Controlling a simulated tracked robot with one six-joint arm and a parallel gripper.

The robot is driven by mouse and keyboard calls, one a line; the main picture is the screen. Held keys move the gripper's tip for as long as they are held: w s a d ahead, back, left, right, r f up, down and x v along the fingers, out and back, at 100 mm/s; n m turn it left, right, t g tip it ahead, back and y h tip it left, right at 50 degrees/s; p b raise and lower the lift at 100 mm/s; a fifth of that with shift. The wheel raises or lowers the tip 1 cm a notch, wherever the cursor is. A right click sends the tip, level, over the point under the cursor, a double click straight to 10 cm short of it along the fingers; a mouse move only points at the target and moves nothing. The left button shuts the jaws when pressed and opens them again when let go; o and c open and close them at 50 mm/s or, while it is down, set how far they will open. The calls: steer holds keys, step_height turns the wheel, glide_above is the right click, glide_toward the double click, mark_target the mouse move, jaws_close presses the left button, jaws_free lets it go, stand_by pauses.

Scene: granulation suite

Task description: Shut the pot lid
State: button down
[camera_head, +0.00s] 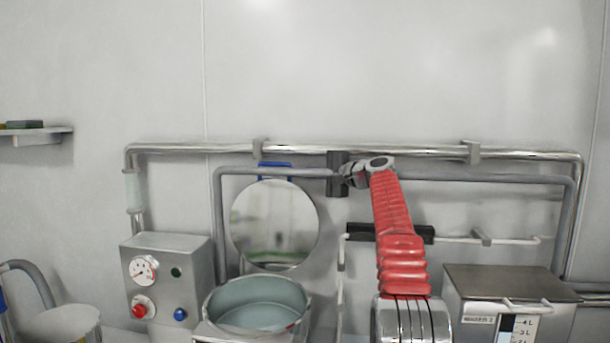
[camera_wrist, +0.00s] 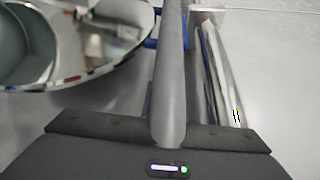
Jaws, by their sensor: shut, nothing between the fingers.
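The pot (camera_head: 257,322) is an open round metal vessel at the bottom centre of the head view, its pale interior showing. Its round mirror-like lid (camera_head: 275,225) stands open, nearly upright, behind the pot. A blue handle (camera_head: 275,165) is at the lid's top edge. In the wrist view the lid (camera_wrist: 105,66) is at the upper left, with the blue part (camera_wrist: 151,43) beside a grey rod. My gripper (camera_head: 337,174) is shut and empty, to the right of the lid's top and apart from it. Its dark body fills the bottom of the wrist view; its fingertips are hard to make out.
Chrome (camera_head: 370,149) and grey (camera_head: 490,178) pipes run along the wall near my gripper. A control box (camera_head: 192,260) with a gauge stands left of the pot, and a metal box (camera_head: 510,285) stands at the right. The wall above the pipes is clear.

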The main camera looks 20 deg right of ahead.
steer(key=shift+s+a, duration=0.15)
steer(key=shift+a, duration=0.05)
steer(key=shift+s+a+r, duration=0.25)
steer(key=shift+s+a, duration=0.8)
steer(key=shift+s, duration=0.05)
steer(key=shift+s+a, duration=0.1)
steer(key=shift+a, duration=0.15)
